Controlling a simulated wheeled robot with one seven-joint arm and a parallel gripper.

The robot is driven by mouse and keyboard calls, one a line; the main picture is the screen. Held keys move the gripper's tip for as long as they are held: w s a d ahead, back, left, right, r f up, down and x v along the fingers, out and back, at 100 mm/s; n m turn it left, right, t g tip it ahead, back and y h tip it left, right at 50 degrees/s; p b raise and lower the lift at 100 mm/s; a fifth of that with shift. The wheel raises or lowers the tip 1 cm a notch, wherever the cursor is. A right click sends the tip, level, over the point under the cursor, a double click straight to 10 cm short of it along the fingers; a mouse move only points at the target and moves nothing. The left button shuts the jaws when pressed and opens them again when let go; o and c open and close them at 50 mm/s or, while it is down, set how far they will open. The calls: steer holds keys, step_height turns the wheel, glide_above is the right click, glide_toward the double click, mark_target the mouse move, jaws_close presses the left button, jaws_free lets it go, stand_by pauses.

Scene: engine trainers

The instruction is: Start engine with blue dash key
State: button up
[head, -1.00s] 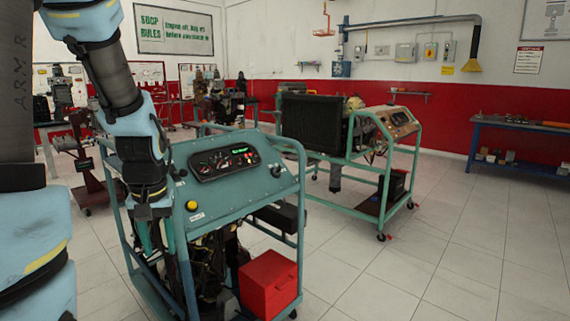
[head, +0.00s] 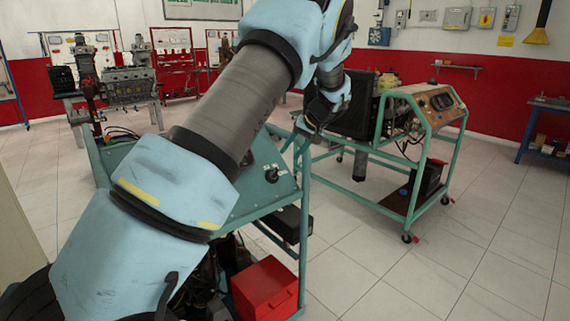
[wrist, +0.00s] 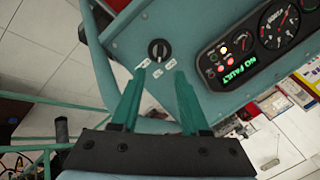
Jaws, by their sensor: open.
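The blue dash (head: 240,208) tops the near trainer's teal frame; my arm hides most of it in the head view. Its key switch (head: 271,175) shows as a black round knob near the dash's right side. In the wrist view the key switch (wrist: 158,50) has a silver grip across its black face and small white labels around it. My gripper (wrist: 158,74) is open and empty, its two teal fingers pointing at the dash just short of the key switch in the picture. In the head view my gripper (head: 298,145) is above the dash's right edge.
Gauges and a green display (wrist: 246,67) reading "NO FAULT" are right of the key switch in the wrist view. A red box (head: 266,288) sits low in the near frame. A second trainer (head: 420,150) stands behind right. Floor to the right is clear.

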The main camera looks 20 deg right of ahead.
mark_target(277, 169)
steer(key=p+x, duration=0.3)
steer(key=x, duration=0.7)
steer(key=shift+w+a+f, duration=0.1)
steer(key=shift+w+f, duration=0.05)
steer(key=shift+f, duration=0.05)
jaws_close()
stand_by(0.3)
